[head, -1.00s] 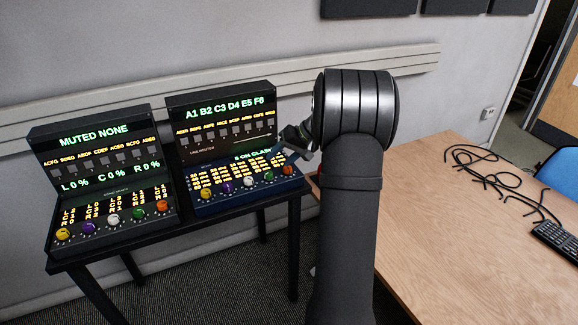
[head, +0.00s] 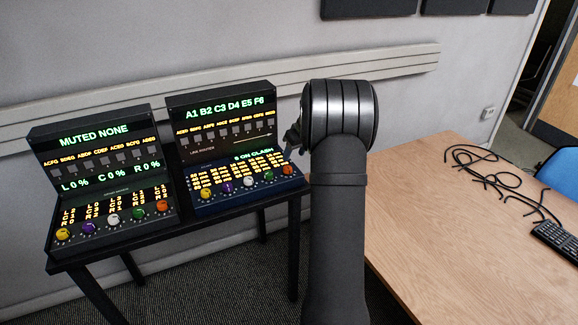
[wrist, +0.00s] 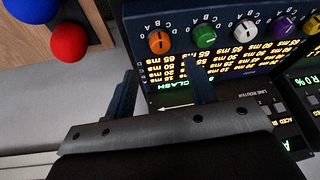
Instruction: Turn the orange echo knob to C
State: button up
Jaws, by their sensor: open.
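Two panels with knobs stand side by side. The orange knob (head: 288,169) is at the right end of the right panel (head: 238,198), which shows rows of values; they read in ms in the wrist view. There the orange knob (wrist: 158,42) sits at the left end of its row, with small letters around it; its exact setting is too small to tell. My gripper (wrist: 163,88) is open and empty, its two fingers apart, pointing towards the orange knob's end of the panel without touching the knob. In the head view my gripper (head: 293,140) is mostly hidden behind my arm.
A green knob (wrist: 204,36) is beside the orange one. The left panel (head: 108,222) has its own orange knob (head: 162,206). A red ball (wrist: 68,43) and a blue ball (wrist: 32,8) lie near the panel. Black cables (head: 492,180) lie on the wooden table (head: 430,225).

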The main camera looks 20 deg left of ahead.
aim_at(288, 168)
jog(key=x, duration=0.7)
jog(key=shift+f, duration=0.25)
jog(key=c, duration=1)
jog(key=shift+a, duration=0.1)
jog(key=m+t, duration=0.1)
jog(key=m, duration=0.2)
jog(key=shift+s+m+h, duration=0.1)
jog(key=shift+m+h, duration=0.2)
jog(key=shift+h, duration=0.1)
jog(key=shift+s+m+t+h, duration=0.1)
jog(key=shift+m+t+h, duration=0.45)
jog(key=shift+m, duration=0.95)
jog(key=shift+a, duration=0.1)
